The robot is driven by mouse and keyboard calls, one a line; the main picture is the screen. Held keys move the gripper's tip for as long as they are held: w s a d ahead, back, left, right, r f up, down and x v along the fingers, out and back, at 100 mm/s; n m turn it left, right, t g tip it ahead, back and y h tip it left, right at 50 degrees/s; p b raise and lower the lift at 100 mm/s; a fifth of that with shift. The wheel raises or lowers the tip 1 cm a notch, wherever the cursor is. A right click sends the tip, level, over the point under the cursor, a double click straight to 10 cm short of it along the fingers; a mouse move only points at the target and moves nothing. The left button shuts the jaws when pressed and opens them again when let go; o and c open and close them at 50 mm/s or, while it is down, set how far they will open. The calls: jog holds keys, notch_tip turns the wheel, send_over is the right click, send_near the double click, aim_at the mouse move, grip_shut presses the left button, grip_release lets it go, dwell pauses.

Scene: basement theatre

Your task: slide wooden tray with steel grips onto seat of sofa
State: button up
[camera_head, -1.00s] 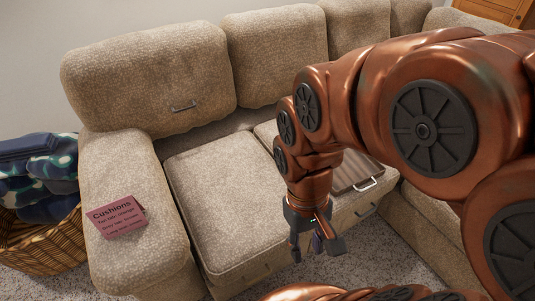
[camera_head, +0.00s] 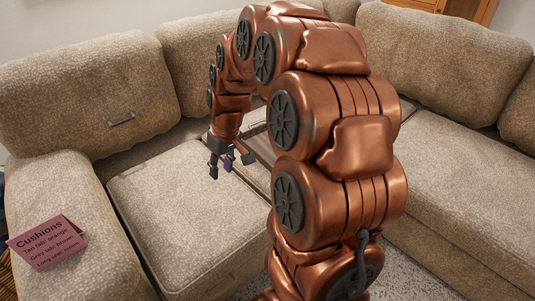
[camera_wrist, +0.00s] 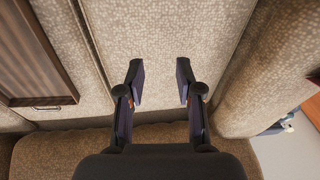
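The wooden tray with steel grips (camera_head: 262,150) is mostly hidden behind my arm in the head view. In the wrist view, its slatted brown surface (camera_wrist: 25,65) and a steel grip (camera_wrist: 47,107) show at the left; it appears to lie on the neighbouring seat cushion. The sofa (camera_head: 170,215) is beige, with a left seat cushion clear of objects. My gripper (camera_head: 231,166) hangs above the seat, to the left of the tray in the head view. In the wrist view its fingers (camera_wrist: 160,82) are apart, with nothing between them.
A pink Cushions card (camera_head: 46,243) stands on the left armrest (camera_head: 60,195). A handle (camera_head: 121,120) is fixed on the left backrest. The sofa's right section (camera_head: 460,180) is empty. A wooden cabinet (camera_head: 470,8) stands behind.

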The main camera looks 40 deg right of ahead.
jog(key=w+d+f+t+b, duration=0.1)
jog(key=w+d+f+b, duration=0.15)
jog(key=d, duration=0.35)
jog(key=w+d+f+t+b, duration=0.1)
jog(key=w+d+f, duration=0.3)
jog(key=d, duration=0.2)
jog(key=m+h+b, duration=0.1)
jog(key=h+b, duration=0.1)
send_near(263, 156)
jog(key=shift+t, duration=0.4)
jog(key=s+a, duration=0.1)
jog(key=s+a+r, duration=0.1)
jog(key=s+a, duration=0.1)
jog(key=shift+s+r, duration=0.1)
jog(key=shift+r, duration=0.15)
jog(key=shift+d+f, duration=0.15)
jog(key=shift+d, duration=0.05)
jog(key=shift+b+x, duration=1.2)
jog(key=shift+x, duration=2.5)
jog(key=shift+a, duration=0.15)
jog(key=shift+c, duration=0.2)
grip_shut()
